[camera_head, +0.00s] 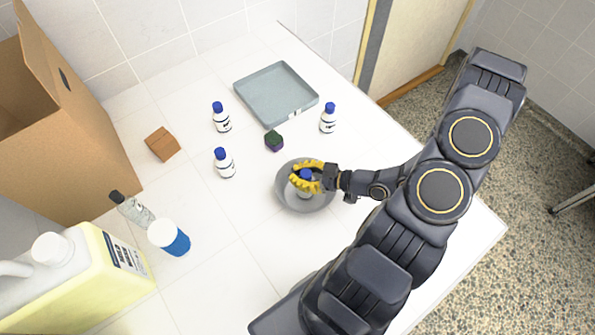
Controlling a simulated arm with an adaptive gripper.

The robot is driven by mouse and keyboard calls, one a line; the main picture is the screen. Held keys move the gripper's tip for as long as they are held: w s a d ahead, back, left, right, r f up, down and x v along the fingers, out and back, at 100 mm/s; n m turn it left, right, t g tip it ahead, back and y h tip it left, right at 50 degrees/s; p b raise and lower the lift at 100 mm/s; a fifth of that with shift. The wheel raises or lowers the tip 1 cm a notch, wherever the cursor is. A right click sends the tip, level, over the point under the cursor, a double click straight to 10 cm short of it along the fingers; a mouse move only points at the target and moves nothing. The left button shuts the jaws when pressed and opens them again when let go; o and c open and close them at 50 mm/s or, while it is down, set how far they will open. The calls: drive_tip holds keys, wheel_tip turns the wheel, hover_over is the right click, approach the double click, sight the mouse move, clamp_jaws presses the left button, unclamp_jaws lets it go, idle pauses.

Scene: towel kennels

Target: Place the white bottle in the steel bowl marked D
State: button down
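The steel bowl (284,194) stands on the white tiled table, right of centre. No letter on it can be read. A white bottle with a blue cap (306,174) is at the bowl, upright or nearly so; part of its white body shows below the fingers. Whether its base touches the bowl's floor is hidden. My gripper (304,176) reaches in from the right over the bowl, its yellow fingers on both sides of this bottle. I cannot tell whether they press on it. Similar bottles stand at the left (225,164), upper left (221,118) and upper right (328,118).
A grey tray (247,83) lies at the back, with a dark green and purple block (274,141) in front. A brown block (162,144), cardboard box (75,150), clear bottle (133,210), blue-white cup (170,238) and yellow jug (80,285) fill the left. The front middle is clear.

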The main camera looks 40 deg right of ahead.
drive_tip(key=c, duration=1.2)
unclamp_jaws()
drive_tip(key=shift+f, duration=0.1)
drive_tip(key=shift+o, duration=0.2)
drive_tip(key=shift+d, duration=0.1)
drive_tip(key=v, duration=1.2)
